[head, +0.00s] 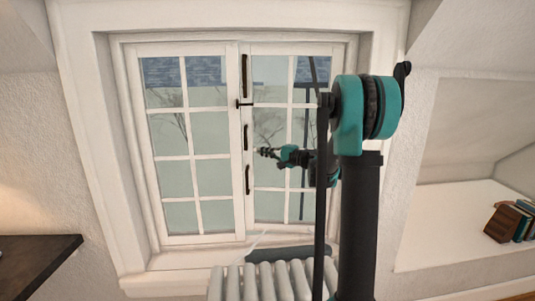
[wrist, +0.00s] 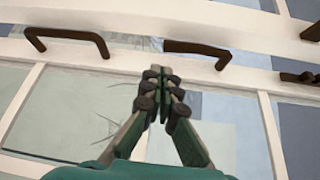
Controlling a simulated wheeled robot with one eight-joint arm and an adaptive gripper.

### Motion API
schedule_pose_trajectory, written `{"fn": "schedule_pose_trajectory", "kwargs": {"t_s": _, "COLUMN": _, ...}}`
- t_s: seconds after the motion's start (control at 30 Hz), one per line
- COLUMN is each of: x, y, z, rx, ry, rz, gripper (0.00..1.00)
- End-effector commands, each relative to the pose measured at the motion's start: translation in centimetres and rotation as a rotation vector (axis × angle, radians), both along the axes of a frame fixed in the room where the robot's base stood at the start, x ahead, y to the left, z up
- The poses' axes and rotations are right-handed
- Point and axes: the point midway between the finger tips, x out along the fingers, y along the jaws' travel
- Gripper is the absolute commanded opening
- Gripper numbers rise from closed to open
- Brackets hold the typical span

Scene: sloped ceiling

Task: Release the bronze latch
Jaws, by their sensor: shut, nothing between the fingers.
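A small dark bronze latch (head: 243,104) lies crosswise over the middle stile of the window, between an upper and a lower dark handle. A dark piece at the right edge of the wrist view (wrist: 300,77) appears to be this latch, partly cut off. My gripper (head: 262,152) is in front of the right sash, below and slightly right of the latch. Its fingers are shut with nothing between them, as the wrist view shows (wrist: 163,75). The gripper appears apart from the latch; its distance from the glass is hard to tell.
Dark handles stand on the stile: a long upper one (head: 245,75), a middle one (head: 246,137) and a lower one (head: 247,180). A white radiator (head: 265,282) is below the window.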

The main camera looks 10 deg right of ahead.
Motion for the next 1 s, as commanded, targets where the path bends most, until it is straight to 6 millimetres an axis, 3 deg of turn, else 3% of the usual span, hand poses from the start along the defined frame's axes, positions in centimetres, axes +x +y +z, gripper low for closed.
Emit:
{"fn": "schedule_pose_trajectory", "kwargs": {"t_s": 0.2, "x": 2.3, "y": 2.8, "z": -0.2, "rx": 0.000, "ry": 0.000, "rz": 0.002, "gripper": 0.00}}
{"fn": "schedule_pose_trajectory", "kwargs": {"t_s": 0.4, "x": 3.4, "y": 3.9, "z": -0.3, "rx": 0.000, "ry": 0.000, "rz": 0.001, "gripper": 0.00}}
{"fn": "schedule_pose_trajectory", "kwargs": {"t_s": 1.0, "x": 3.3, "y": 4.1, "z": -0.3, "rx": 0.004, "ry": 0.026, "rz": 0.000, "gripper": 0.00}}
